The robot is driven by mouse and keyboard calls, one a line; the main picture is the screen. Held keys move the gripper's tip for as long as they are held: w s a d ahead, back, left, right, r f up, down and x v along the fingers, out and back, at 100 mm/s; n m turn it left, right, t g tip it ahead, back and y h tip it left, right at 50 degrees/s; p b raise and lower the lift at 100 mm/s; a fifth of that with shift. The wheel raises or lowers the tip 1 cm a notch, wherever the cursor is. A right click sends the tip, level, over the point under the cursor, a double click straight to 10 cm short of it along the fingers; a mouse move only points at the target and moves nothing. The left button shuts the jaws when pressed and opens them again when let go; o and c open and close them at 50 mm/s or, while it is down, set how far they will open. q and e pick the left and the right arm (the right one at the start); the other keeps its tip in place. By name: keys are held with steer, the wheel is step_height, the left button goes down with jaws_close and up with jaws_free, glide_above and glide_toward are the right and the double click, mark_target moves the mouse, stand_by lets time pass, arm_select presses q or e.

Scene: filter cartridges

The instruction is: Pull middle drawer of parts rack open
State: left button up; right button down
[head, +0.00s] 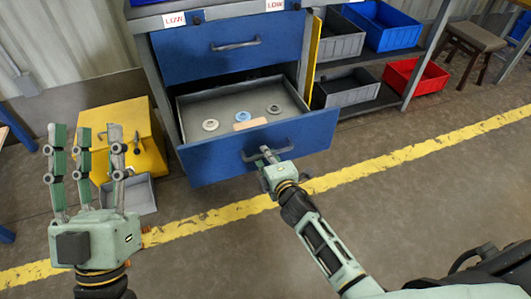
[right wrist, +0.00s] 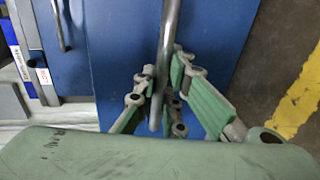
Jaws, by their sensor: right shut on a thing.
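The parts rack has a closed blue drawer (head: 230,47) above and an open blue drawer (head: 230,160) below it. The open drawer is pulled well out and shows its grey interior with a few ring-shaped parts and a tan block. My right gripper (head: 268,157) is at its front and shut on the drawer handle (head: 286,150). In the right wrist view the handle bar (right wrist: 168,50) runs down between my right fingers (right wrist: 165,100). My left gripper (head: 88,140) is raised at the left, fingers spread, open and empty.
A yellow box (head: 125,125) and a grey bin (head: 137,193) stand on the floor left of the drawer. Shelves at right hold grey bins (head: 345,92) and a red bin (head: 417,78). A stool (head: 472,35) stands farther back. Floor in front is clear, crossed by a yellow line (head: 400,155).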

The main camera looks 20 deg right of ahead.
steer(key=c, duration=1.8)
jaws_free()
steer(key=v, duration=1.2)
